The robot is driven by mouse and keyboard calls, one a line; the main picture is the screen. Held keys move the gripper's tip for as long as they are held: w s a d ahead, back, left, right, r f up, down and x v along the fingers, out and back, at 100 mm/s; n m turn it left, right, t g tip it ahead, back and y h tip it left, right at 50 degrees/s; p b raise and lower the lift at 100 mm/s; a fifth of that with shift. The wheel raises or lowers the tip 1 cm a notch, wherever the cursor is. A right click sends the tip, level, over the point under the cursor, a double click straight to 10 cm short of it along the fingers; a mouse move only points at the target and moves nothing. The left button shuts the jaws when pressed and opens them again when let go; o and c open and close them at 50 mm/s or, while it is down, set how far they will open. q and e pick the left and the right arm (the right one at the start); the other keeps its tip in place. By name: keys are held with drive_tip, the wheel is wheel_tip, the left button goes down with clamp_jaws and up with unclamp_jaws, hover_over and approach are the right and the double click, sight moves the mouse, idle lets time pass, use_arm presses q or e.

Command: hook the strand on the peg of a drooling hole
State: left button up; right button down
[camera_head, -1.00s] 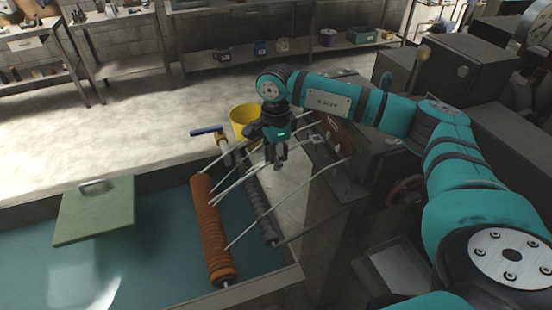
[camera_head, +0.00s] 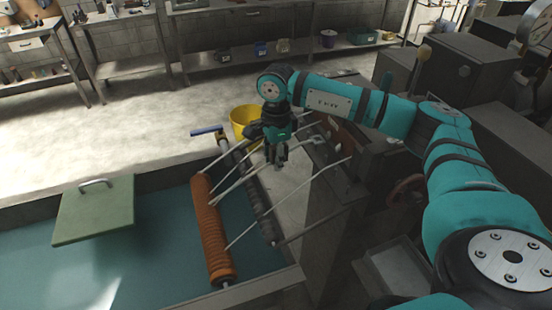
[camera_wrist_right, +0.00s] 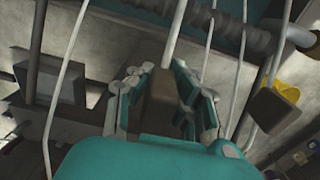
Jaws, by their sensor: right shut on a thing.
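Several pale strands (camera_head: 290,201) run slantwise from the orange ribbed roller (camera_head: 208,225) up toward the dark machine at the right. My right gripper (camera_head: 277,162) points down among them, beyond the roller. In the right wrist view its fingers (camera_wrist_right: 160,95) are shut on a brown block-like end (camera_wrist_right: 160,101), from which a white strand (camera_wrist_right: 174,40) runs away upward. A similar brown block (camera_wrist_right: 272,112) with a strand sits to the right, apart from the fingers. Pegs and holes on the machine face are too small to tell apart. My left gripper is not in view.
A green lid (camera_head: 95,212) is at the left. A yellow bucket (camera_head: 244,119) stands behind my right gripper. The machine with a red wheel (camera_head: 405,191) bounds the right.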

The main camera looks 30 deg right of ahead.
drive_tip(key=shift+f+b, duration=1.15)
drive_tip(key=shift+f, duration=0.25)
idle(0.9)
drive_tip(key=shift+s+a+f, duration=0.1)
drive_tip(key=shift+a+f, duration=0.05)
drive_tip(key=shift+f, duration=0.35)
drive_tip(key=shift+s+a+f+b, duration=0.1)
drive_tip(key=shift+b, duration=0.5)
drive_tip(key=shift+s+a+r, duration=0.25)
drive_tip(key=shift+a+r, duration=0.05)
drive_tip(key=shift+a, duration=0.05)
drive_tip(key=c, duration=1.2)
unclamp_jaws()
drive_tip(key=shift+d+r, duration=0.1)
drive_tip(key=shift+d, duration=0.05)
drive_tip(key=shift+w, duration=0.1)
